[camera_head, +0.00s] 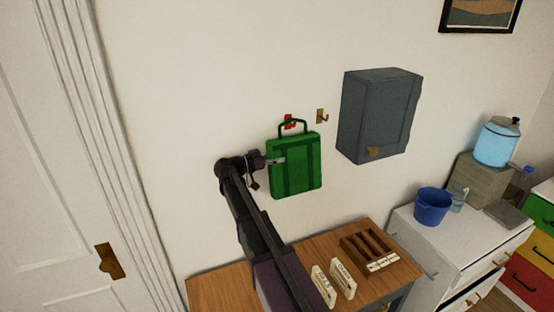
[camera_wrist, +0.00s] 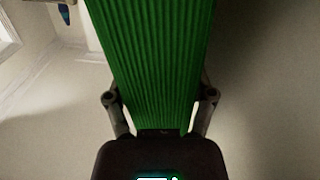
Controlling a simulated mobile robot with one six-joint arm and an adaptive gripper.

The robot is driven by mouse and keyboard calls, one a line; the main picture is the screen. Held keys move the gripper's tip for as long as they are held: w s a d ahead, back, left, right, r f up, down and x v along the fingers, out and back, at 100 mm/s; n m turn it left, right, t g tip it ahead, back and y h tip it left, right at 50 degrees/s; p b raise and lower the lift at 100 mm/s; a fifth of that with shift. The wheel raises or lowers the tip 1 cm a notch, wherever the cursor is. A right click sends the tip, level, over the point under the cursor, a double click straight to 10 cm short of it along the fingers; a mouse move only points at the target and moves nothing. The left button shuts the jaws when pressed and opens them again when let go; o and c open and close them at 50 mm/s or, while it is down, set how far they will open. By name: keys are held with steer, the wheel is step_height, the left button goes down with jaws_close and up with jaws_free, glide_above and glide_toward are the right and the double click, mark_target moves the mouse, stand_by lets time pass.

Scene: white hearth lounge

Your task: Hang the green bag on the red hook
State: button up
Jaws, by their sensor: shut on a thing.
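The green bag (camera_head: 295,166) is upright against the white wall, with its dark arched handle at the top. The red hook (camera_head: 289,122) shows at the handle, partly inside the loop. I cannot tell whether the handle rests on the hook or is only in front of it. My gripper (camera_head: 276,161) is at the left side of the bag, shut on it. In the wrist view the ribbed green side of the bag (camera_wrist: 150,60) fills the middle, between the two fingers of my gripper (camera_wrist: 160,105). The fingertips are partly hidden.
A brass hook (camera_head: 322,116) is on the wall to the right of the bag. A grey wall cabinet (camera_head: 378,115) hangs further right. Below are a wooden-topped table (camera_head: 222,290) with a wooden tray (camera_head: 366,243), and a white cabinet (camera_head: 465,246) bearing a blue bucket (camera_head: 432,207).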

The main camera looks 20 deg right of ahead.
steer(key=shift+f, duration=0.3)
stand_by(0.6)
steer(key=o, duration=1.2)
steer(key=shift+w, duration=0.1)
steer(key=shift+a, duration=0.1)
steer(key=a, duration=1.1)
steer(key=shift+s+a, duration=0.2)
steer(key=shift+a, duration=0.2)
